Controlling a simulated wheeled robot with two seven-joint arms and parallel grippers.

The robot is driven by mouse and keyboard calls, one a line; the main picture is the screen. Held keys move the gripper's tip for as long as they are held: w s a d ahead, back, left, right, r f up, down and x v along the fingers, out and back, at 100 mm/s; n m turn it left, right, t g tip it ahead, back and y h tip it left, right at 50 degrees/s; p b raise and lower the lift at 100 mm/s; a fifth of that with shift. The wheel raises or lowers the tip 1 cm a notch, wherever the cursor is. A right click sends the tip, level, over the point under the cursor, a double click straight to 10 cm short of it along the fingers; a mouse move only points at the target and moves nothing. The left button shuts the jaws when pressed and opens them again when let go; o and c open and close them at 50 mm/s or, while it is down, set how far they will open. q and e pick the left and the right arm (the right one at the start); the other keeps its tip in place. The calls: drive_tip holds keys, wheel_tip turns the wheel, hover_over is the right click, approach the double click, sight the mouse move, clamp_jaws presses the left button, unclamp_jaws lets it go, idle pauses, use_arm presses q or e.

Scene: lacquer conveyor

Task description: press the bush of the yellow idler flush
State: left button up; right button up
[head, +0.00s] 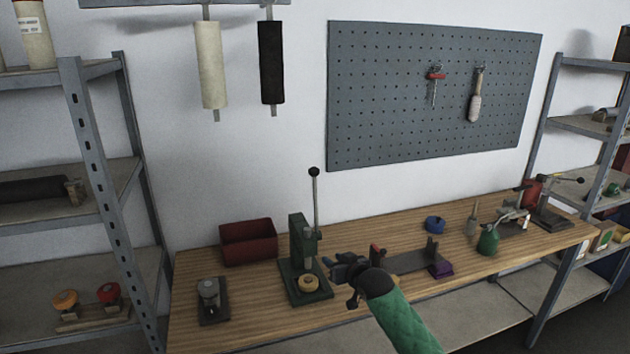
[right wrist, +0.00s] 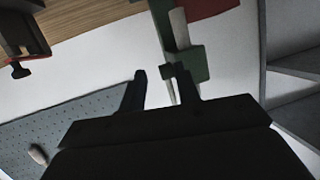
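The yellow idler (head: 308,284) lies on the base of the green press (head: 297,240), below its ram. Its bush is too small to make out. The press lever (head: 315,200) stands upright with a black knob on top. My right gripper (head: 338,268) is just right of the press, pointing left towards it. In the right wrist view its two dark fingers (right wrist: 161,88) are apart with nothing held between them. The green press column (right wrist: 185,50) shows beyond the fingers there, near the right-hand one. My left gripper is not in view.
A dark red bin (head: 248,241) stands behind the press at left. A dark stand with a grey cylinder (head: 209,292) is at the bench's left end. A grey plate fixture (head: 405,262) lies right of my gripper. A blue ring (head: 435,224) is farther back. Orange and red idlers sit on the left shelf.

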sight(314, 177)
drive_tip(key=w+a+r+n+t+y, duration=0.1)
drive_tip(key=w+r, duration=0.2)
drive_tip(key=r, duration=0.7)
drive_tip(key=w+a+r+n+t+y, duration=0.1)
drive_tip(key=w+r+y, duration=0.15)
drive_tip(key=r, duration=0.75)
drive_tip(key=shift+h, duration=0.35)
drive_tip(key=p+x, duration=0.1)
drive_tip(key=x, duration=0.1)
drive_tip(key=p+x, duration=0.2)
drive_tip(key=x, duration=0.1)
drive_tip(key=p+x, duration=0.1)
drive_tip(key=x, duration=0.1)
drive_tip(key=shift+w+d+r, duration=0.1)
drive_tip(key=shift+w+r, duration=0.05)
drive_tip(key=shift+w, duration=0.25)
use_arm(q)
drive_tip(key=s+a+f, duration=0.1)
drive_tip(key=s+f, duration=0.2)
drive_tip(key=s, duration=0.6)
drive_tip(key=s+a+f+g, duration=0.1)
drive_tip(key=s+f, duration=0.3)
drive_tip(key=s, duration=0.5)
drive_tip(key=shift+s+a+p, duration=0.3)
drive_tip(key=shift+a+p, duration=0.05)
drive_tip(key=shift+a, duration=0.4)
use_arm(e)
drive_tip(key=shift+w, duration=0.3)
drive_tip(key=shift+c, duration=0.4)
